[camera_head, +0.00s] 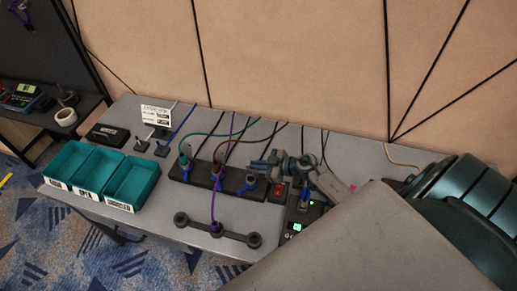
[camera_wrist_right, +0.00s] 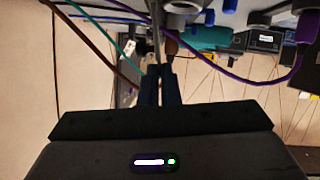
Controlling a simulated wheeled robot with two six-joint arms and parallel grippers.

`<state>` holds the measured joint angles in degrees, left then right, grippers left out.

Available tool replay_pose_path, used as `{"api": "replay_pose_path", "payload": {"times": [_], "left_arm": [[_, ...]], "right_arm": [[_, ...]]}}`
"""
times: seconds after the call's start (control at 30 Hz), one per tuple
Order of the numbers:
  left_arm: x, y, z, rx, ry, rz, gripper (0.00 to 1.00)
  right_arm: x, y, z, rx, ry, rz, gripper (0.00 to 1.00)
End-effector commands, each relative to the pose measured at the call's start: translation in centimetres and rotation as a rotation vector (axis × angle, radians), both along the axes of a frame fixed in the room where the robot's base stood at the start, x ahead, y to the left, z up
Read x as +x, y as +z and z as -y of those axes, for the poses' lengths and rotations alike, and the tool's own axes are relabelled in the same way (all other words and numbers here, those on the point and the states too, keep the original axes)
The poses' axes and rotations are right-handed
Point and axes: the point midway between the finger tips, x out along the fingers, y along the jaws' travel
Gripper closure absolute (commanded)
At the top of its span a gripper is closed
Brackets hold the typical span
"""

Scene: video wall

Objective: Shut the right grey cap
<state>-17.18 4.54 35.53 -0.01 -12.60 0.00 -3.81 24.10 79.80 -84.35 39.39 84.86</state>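A black socket strip (camera_head: 230,182) lies on the grey table with several blue-collared plugs and coloured cables in it. My right gripper (camera_head: 256,166) reaches in from the right over the strip's right end. In the right wrist view its two dark fingers (camera_wrist_right: 158,75) are close together, with no clear object between them; a thin grey edge shows just beyond the tips. Grey round parts (camera_wrist_right: 258,17) show at that view's upper edge. I cannot tell for certain which is the right grey cap; my gripper covers that end of the strip in the head view. My left gripper is not in view.
Three teal bins (camera_head: 133,203) stand at the left. A dark bar with three round knobs (camera_head: 254,240) lies in front of the strip, with a purple cable at its middle. A black panel with green lights (camera_head: 303,215) is at the right. Cables hang close to my right fingers.

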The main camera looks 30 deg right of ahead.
Motion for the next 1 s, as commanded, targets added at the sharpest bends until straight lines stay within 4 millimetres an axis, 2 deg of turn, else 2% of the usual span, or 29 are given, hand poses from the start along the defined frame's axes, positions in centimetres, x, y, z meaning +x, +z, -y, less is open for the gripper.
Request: {"api": "replay_pose_path", "payload": {"times": [0.2,0.47,0.67,1.0], "left_arm": [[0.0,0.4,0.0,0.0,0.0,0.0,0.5],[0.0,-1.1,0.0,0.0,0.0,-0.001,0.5],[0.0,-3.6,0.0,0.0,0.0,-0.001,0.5],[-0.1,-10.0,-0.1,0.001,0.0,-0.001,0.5]], "right_arm": [[-1.0,-0.5,-1.2,-0.151,-0.001,0.131,1.0],[-2.0,-1.8,-2.4,-0.34,0.0,0.293,1.0],[-2.7,-3.1,-3.1,-0.484,-0.001,0.416,1.0],[-3.5,-5.2,-4.1,-0.718,0.0,0.617,1.0]]}}
